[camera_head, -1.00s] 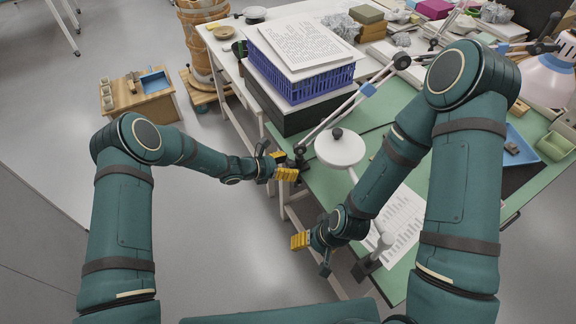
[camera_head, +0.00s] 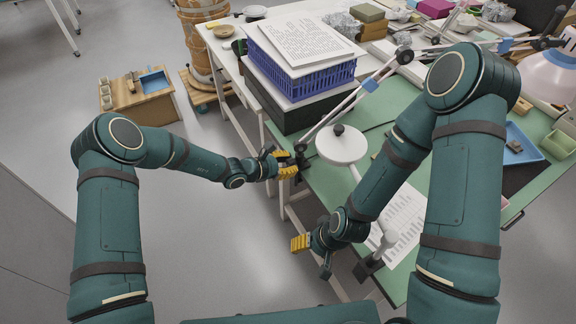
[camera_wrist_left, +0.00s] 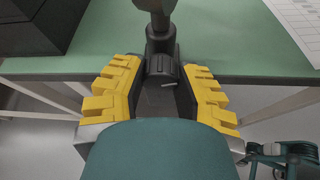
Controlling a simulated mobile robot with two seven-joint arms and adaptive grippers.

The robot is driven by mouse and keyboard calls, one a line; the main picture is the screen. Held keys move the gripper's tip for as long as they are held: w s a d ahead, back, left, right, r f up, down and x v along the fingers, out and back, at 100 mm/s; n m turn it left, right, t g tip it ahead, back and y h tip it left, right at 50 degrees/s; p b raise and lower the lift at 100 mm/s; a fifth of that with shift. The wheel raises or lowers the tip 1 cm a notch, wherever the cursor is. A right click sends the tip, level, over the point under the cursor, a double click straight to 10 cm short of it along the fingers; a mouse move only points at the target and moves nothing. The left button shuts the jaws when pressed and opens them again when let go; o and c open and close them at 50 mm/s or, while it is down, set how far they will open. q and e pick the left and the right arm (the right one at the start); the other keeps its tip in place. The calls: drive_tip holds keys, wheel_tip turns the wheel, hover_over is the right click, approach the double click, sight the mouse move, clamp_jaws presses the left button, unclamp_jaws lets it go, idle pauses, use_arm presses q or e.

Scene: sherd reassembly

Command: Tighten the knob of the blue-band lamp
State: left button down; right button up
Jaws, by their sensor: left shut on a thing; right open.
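The dark knob (camera_wrist_left: 161,72) is below the clamp, between the yellow fingers of my left gripper (camera_wrist_left: 160,84). My left gripper (camera_head: 287,166) is shut on this knob at the table edge. My right gripper (camera_head: 306,247) is open and empty, in front of the table edge.
A second clamp (camera_head: 368,268) with a pale stem stands near my right gripper. A printed sheet (camera_head: 402,222) lies on the green table (camera_head: 322,188). A blue crate (camera_head: 300,78) with papers stands behind the lamp.

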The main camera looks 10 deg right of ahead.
idle(0.3)
use_arm(q)
drive_tip(key=c, duration=0.6)
unclamp_jaws()
drive_tip(key=shift+d, duration=0.1)
drive_tip(key=v, duration=1.2)
drive_tip(key=shift+s+f, duration=0.1)
drive_tip(key=shift+s, duration=0.05)
